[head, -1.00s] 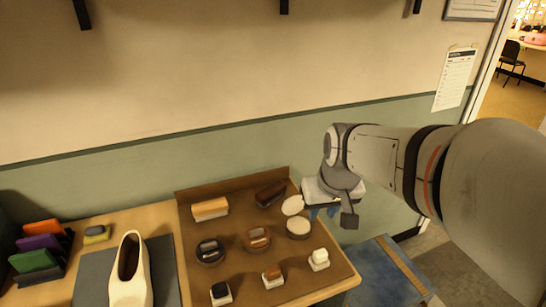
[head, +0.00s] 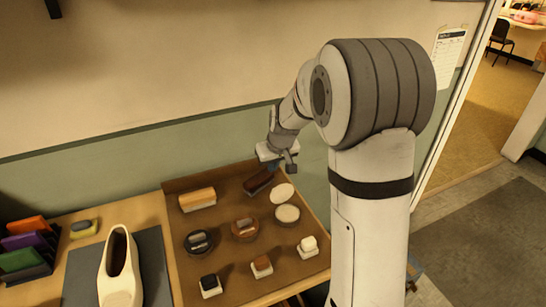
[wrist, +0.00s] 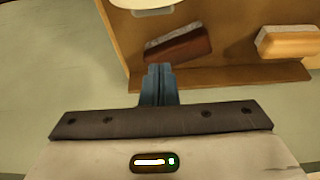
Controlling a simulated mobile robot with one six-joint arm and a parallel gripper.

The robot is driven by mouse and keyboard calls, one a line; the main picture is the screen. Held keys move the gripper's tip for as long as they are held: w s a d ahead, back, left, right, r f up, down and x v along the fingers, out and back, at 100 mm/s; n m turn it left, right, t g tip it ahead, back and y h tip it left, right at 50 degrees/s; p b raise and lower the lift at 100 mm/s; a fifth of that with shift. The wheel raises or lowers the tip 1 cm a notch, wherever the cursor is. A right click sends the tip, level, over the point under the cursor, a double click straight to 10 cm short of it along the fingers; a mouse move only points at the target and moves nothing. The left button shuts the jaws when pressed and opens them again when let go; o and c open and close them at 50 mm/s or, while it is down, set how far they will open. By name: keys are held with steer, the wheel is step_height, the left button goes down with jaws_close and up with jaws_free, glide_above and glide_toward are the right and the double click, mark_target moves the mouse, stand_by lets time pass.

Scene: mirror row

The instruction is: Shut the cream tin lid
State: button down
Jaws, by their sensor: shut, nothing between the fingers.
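The cream tin (head: 287,214) is a small round tin with pale contents at the right side of the brown tray. Its pale round lid (head: 283,193) stands open, tilted up behind the tin. In the wrist view a pale round edge, probably the lid (wrist: 143,4), is cut off at the top. My gripper (head: 272,168) is at the back edge of the tray, behind the lid and near the dark brush. In the wrist view its blue fingers (wrist: 158,84) are together and empty, beside the dark brush and apart from the lid.
A dark brush (head: 258,180) and a light wooden brush (head: 197,199) lie along the back of the tray (head: 218,222). Two more tins and several small daubers stand in front. A cream shoe (head: 121,268) stands on a grey mat at left.

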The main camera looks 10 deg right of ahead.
mark_target(280, 191)
steer(key=x, duration=0.3)
steer(key=shift+d+f, duration=0.1)
steer(key=shift+f, duration=0.2)
steer(key=s, duration=0.1)
steer(key=s+p, duration=0.1)
steer(key=s, duration=0.1)
steer(key=shift+s+d+r, duration=0.1)
steer(key=shift+s+d, duration=0.05)
steer(key=shift+d, duration=0.2)
steer(key=shift+s+f, duration=0.2)
steer(key=shift+s, duration=0.05)
